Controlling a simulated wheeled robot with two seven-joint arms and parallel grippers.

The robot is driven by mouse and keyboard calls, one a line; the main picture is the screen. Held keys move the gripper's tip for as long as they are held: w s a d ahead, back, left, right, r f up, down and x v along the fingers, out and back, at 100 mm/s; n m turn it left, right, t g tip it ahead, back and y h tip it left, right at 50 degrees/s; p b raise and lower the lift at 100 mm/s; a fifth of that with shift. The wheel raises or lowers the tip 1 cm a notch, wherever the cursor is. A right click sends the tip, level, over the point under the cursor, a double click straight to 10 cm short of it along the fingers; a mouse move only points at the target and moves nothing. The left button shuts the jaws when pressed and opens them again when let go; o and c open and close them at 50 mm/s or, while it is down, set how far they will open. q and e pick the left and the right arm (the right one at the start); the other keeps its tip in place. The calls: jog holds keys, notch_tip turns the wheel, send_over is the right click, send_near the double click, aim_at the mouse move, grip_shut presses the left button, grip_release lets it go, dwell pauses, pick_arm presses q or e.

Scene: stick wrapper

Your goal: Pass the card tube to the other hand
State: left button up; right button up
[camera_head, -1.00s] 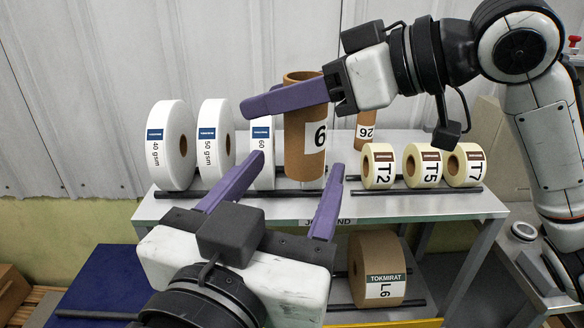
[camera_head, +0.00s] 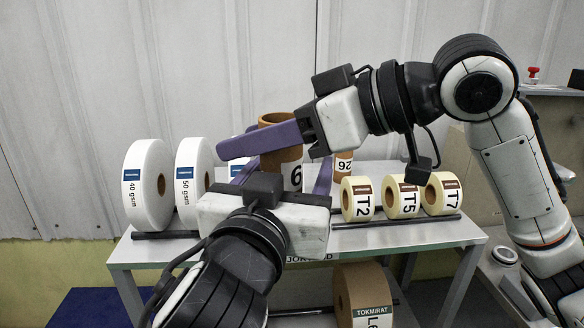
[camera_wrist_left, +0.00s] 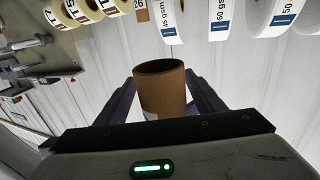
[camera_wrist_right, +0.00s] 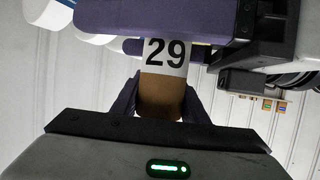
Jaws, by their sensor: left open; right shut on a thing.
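The brown card tube (camera_head: 272,162) is upright above the shelf, with a white label showing part of a number. It also shows in the left wrist view (camera_wrist_left: 163,92) and, with the label "29", in the right wrist view (camera_wrist_right: 163,88). My right gripper (camera_head: 240,140) is shut on its upper part, with one purple finger across its near side. My left gripper (camera_head: 287,172) is open below, with its purple fingers on either side of the tube. In the left wrist view the tube stands between these fingers, with gaps visible. My left wrist hides the tube's lower end in the head view.
White rolls (camera_head: 147,185) stand at the left of the grey shelf (camera_head: 425,233). Cream rolls (camera_head: 357,199) stand at the right. A smaller tube labelled "26" (camera_head: 343,166) stands behind. A large brown roll (camera_head: 362,293) lies on the lower level.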

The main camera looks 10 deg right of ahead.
pick_arm(q)
jog(key=c, duration=1)
jog(key=shift+c, duration=0.6)
pick_arm(e)
jog(key=o, duration=1.1)
